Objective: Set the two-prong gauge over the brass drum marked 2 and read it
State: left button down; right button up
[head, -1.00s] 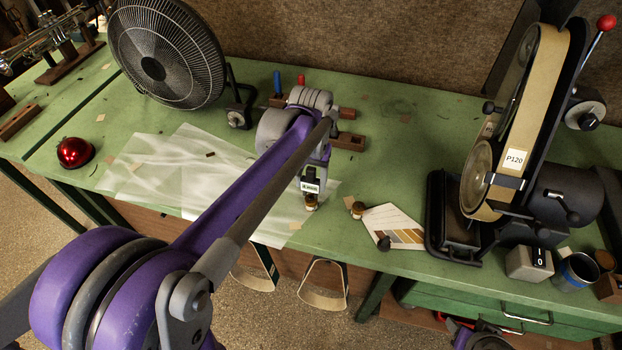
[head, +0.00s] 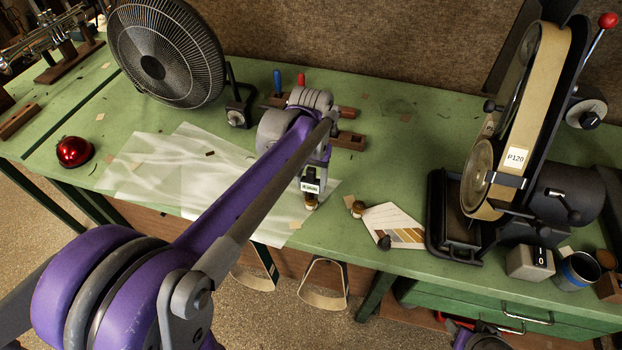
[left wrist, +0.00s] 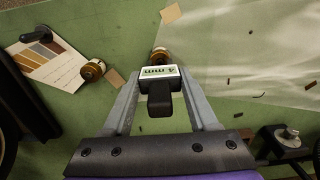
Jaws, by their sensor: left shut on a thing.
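The two-prong gauge (head: 311,186) is a small black block with a white label, which reads "4 mm" in the left wrist view (left wrist: 158,72). My left gripper (left wrist: 160,100) is shut on it, one finger on each side. A brass drum (head: 311,203) shows just below the gauge in the head view. In the left wrist view the drum (left wrist: 160,54) is partly hidden behind the label. The prongs are hidden, so I cannot tell whether they straddle or touch it. A second brass drum (head: 358,209) stands to the right. I can read no number on either drum.
A paper colour card (head: 393,226) with a dark knob lies right of the drums. A belt sander (head: 520,130) stands further right, a fan (head: 166,55) back left. A translucent sheet (head: 170,175) and a red dome (head: 74,151) lie left. The green bench's front edge is close.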

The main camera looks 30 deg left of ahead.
aim_at(311, 169)
pick_arm(q)
jog(key=shift+f+b, duration=0.45)
jog(key=shift+f, duration=0.35)
pick_arm(e)
jog(key=shift+s+f, duration=0.2)
jog(key=shift+f, duration=0.4)
pick_arm(q)
jog(key=shift+r, duration=0.1)
dwell(0.4)
jog(key=shift+r+p, duration=1.35)
jog(key=shift+r, duration=1.15)
pick_arm(e)
jog(key=r, duration=0.1)
jog(key=w+r, duration=0.1)
jog(key=r, duration=0.1)
jog(key=shift+w+r, duration=0.3)
jog(key=shift+r, duration=0.1)
jog(key=shift+s, duration=0.1)
